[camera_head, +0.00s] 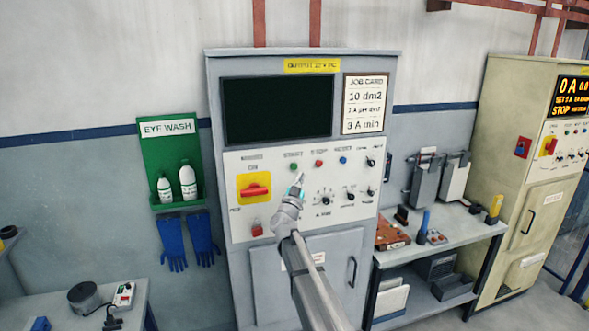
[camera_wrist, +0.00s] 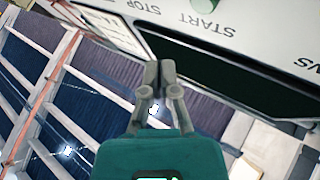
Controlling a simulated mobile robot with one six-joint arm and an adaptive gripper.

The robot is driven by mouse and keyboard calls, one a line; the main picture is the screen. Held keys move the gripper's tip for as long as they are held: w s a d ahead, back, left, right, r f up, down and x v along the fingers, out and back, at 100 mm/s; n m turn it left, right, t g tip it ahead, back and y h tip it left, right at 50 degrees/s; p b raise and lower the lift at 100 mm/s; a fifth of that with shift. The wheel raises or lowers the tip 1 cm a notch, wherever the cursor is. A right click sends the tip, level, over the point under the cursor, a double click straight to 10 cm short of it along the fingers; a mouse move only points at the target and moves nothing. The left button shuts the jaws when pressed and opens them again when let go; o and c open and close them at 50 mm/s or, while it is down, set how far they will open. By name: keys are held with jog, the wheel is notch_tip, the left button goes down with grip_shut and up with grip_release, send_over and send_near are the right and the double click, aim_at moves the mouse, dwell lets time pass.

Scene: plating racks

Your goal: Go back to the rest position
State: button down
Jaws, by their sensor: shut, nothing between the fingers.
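My gripper (camera_head: 300,178) is raised in front of the grey control cabinet (camera_head: 228,65), near the green START button (camera_head: 293,167) and the red STOP button (camera_head: 319,164). In the wrist view my gripper (camera_wrist: 160,68) has its two fingers together, with nothing between them. The START button (camera_wrist: 208,4) shows there at the top edge, apart from the fingertips. The cabinet's dark screen (camera_head: 277,110) is blank.
A bench (camera_head: 455,236) with tools stands to the right, beside a beige cabinet (camera_head: 508,110). A green eye wash station (camera_head: 160,160) and blue gloves (camera_head: 172,243) hang at left. A small table (camera_head: 60,312) stands at lower left.

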jog(key=shift+f, duration=0.1)
jog(key=s+d+f+n+g+y+b, duration=0.1)
jog(key=s+f+n+g+y+b, duration=0.45)
jog(key=f, duration=0.75)
jog(key=s+f+n+g+y+b, duration=0.4)
jog(key=s+f+y, duration=0.4)
jog(key=f, duration=0.5)
jog(key=s+d+f+g+h+b, duration=0.1)
jog(key=s+d+f+g, duration=0.3)
jog(key=s, duration=0.5)
jog(key=s+d+f+m+g+h+b, duration=0.1)
jog(key=s+d+f+g+h, duration=0.1)
jog(key=s+f, duration=0.4)
jog(key=s+d+f+m+g+h+b, duration=0.1)
jog(key=s+d+f+g, duration=0.4)
jog(key=s, duration=0.7)
jog(key=shift+d+g+h+b, duration=0.35)
jog(key=shift+g+b, duration=0.25)
jog(key=shift+g, duration=0.05)
jog(key=shift+m, duration=0.25)
